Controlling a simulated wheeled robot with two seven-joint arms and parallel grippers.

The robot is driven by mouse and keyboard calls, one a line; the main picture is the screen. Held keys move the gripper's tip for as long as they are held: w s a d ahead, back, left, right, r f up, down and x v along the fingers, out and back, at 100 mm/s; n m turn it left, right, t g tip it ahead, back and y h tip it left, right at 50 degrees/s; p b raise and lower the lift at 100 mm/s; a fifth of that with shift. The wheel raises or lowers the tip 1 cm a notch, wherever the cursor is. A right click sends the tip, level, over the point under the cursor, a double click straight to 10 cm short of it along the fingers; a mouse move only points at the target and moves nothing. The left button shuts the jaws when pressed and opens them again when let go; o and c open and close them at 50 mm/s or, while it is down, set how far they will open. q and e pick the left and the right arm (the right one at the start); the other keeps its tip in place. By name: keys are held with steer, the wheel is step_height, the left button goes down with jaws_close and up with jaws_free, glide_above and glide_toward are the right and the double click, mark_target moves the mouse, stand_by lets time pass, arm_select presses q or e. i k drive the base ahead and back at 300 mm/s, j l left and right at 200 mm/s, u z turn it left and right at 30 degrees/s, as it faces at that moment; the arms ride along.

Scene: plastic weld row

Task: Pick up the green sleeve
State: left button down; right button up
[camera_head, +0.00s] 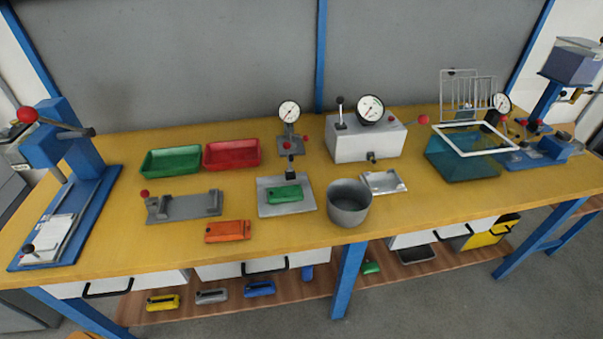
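A green block-like part (284,195), which may be the green sleeve, lies on a grey metal plate fixture (269,209) near the middle of the yellow bench. A black knob stands just behind it. Another small green part (371,267) lies on the wooden shelf under the bench, right of the blue middle leg. I cannot tell for sure which of the two is the sleeve. Neither of my grippers shows in the head view.
An orange part (228,232) lies in front of the plate, and a grey pot (348,203) stands to its right. Green (144,171) and red (208,165) trays stand behind. A blue press (104,192) is at the left end. The front right bench top is clear.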

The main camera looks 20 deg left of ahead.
mark_target(288, 193)
steer(key=i+u, duration=0.2)
steer(key=u, duration=0.2)
steer(key=i+u, duration=0.2)
steer(key=u, duration=0.15)
steer(key=i+l+u, duration=0.15)
steer(key=u, duration=0.25)
